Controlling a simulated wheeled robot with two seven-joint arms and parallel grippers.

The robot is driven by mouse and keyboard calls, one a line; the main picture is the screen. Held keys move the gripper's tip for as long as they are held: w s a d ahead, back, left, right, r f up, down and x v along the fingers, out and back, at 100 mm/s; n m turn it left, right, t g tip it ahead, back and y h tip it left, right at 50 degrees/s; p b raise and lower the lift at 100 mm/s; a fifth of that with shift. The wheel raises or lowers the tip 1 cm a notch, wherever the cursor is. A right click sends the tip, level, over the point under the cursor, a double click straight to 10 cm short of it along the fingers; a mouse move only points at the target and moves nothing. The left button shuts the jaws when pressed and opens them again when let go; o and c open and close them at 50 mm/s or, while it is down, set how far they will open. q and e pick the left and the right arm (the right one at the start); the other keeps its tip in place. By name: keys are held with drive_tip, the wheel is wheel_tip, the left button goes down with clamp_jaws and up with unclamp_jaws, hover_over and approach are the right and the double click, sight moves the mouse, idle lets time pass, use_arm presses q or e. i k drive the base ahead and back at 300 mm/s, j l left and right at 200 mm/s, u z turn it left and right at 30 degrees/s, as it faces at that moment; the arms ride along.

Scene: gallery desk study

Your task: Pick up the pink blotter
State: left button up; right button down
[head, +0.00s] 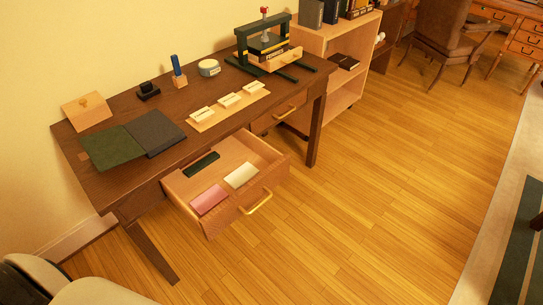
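The pink blotter (209,199) lies flat in the open desk drawer (262,155), near the drawer's front left corner. A cream block (241,176) lies to its right in the same drawer. A dark green block (201,164) lies behind them, toward the desk. No gripper is holding the blotter in this view. Neither of my grippers is in the head view.
The dark wooden desk (103,186) carries a green and grey folder (112,147), a tray of cream blocks (208,123), and a press (265,47). A wooden bookshelf (308,43) stands behind at right. The wooden floor (380,200) before the drawer is clear.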

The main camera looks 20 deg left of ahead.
sight(210, 199)
drive_tip(key=u, duration=1.1)
